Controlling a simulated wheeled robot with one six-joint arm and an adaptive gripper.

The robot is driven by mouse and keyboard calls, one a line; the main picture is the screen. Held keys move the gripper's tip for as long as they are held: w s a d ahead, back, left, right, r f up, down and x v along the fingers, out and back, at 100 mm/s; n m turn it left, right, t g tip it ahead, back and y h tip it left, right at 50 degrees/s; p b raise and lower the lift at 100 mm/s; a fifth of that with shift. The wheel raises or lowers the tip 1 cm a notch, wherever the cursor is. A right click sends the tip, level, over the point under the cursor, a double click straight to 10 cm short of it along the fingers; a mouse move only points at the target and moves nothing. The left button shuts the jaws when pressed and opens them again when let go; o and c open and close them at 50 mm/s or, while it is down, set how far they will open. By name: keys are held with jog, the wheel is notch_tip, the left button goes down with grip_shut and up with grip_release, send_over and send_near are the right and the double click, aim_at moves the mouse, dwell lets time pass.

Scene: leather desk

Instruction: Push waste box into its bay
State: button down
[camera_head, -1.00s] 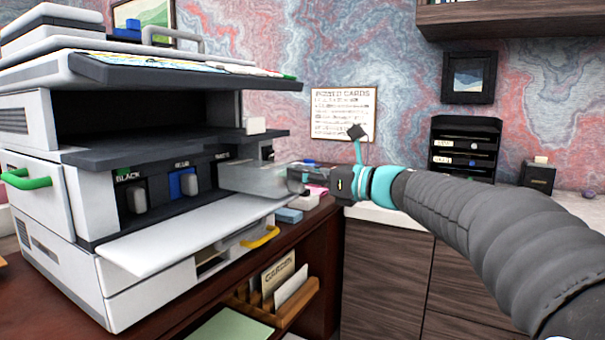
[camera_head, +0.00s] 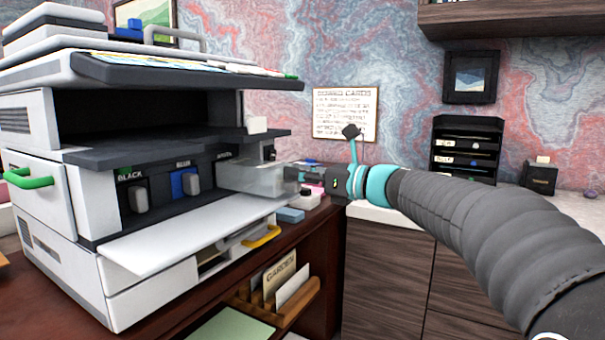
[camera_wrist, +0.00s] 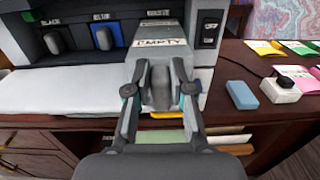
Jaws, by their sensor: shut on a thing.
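The waste box (camera_head: 252,180) is a pale, see-through box. It sticks partly out of the rightmost bay in the printer's front, to the right of the black and blue units. In the wrist view the waste box (camera_wrist: 158,32) shows a label reading EMPTY and lines up with the bay marked WASTE. My gripper (camera_wrist: 158,90) is shut on the grey handle at the box's front end. In the head view my gripper (camera_head: 306,175) is at the box's right end. The inner end of the box is hidden inside the bay.
The printer's white open flap (camera_head: 185,235) lies below the bays. A blue block (camera_wrist: 242,95) and a white-and-black stamp-like item (camera_wrist: 281,89) lie on the desk to the right, with coloured cards (camera_wrist: 292,72) behind. A card rack (camera_head: 285,290) sits below.

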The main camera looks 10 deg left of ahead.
aim_at(235, 161)
jog(key=shift+x, duration=9)
jog(key=c, duration=0.9)
grip_release()
jog(key=shift+s+f, duration=0.15)
